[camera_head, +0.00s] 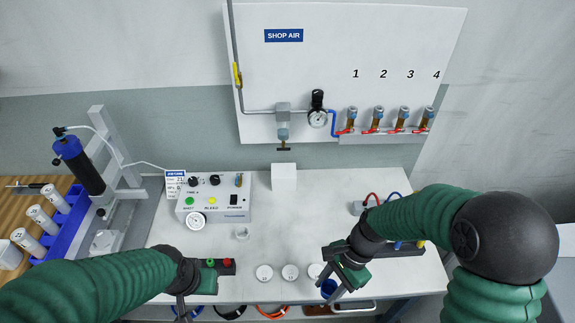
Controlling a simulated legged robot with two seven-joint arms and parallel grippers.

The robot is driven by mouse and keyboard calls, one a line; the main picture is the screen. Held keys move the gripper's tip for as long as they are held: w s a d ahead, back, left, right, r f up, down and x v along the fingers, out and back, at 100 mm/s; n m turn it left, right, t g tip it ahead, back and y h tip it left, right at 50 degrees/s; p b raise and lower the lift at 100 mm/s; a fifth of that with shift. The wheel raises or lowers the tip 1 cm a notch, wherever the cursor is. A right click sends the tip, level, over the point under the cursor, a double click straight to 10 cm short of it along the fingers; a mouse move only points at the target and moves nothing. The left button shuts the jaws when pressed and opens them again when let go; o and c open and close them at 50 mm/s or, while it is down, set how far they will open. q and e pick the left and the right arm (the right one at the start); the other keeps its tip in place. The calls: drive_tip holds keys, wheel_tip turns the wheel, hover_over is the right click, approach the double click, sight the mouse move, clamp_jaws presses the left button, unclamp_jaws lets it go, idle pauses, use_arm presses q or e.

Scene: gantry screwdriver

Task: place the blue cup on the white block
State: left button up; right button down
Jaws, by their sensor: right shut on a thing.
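The blue cup (328,289) is at the front of the white table, right of the middle. My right gripper (331,288) is shut on it, and the gripper's fingers and body hide part of the cup. I cannot tell whether the cup touches the table. The white block (284,178) stands at the back of the table, next to the control box, with nothing on top. My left gripper (184,309) is over the table's front left edge, apart from both things; its fingertips are small and dark, so its opening is unclear.
A control box (212,197) with knobs stands at the back left. Several round white lids (290,272) lie in a front row, and a small white piece (242,233) lies mid-table. The middle of the table is mostly clear.

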drive_tip(key=w+d+r+n+g+h, duration=0.2)
drive_tip(key=w+d+n, duration=0.3)
drive_tip(key=d+n, duration=0.4)
drive_tip(key=n+h, duration=0.1)
drive_tip(key=n, duration=0.2)
drive_tip(key=shift+w+d+h, duration=0.25)
drive_tip(key=shift+d+h, duration=0.05)
drive_tip(key=shift+h, duration=0.1)
wheel_tip(320, 180, up, 3)
drive_tip(key=p, duration=0.3)
drive_tip(key=shift+w+r, duration=0.1)
drive_tip(key=shift+r, duration=0.1)
drive_tip(key=shift+a, duration=0.1)
drive_tip(key=shift+f, duration=0.1)
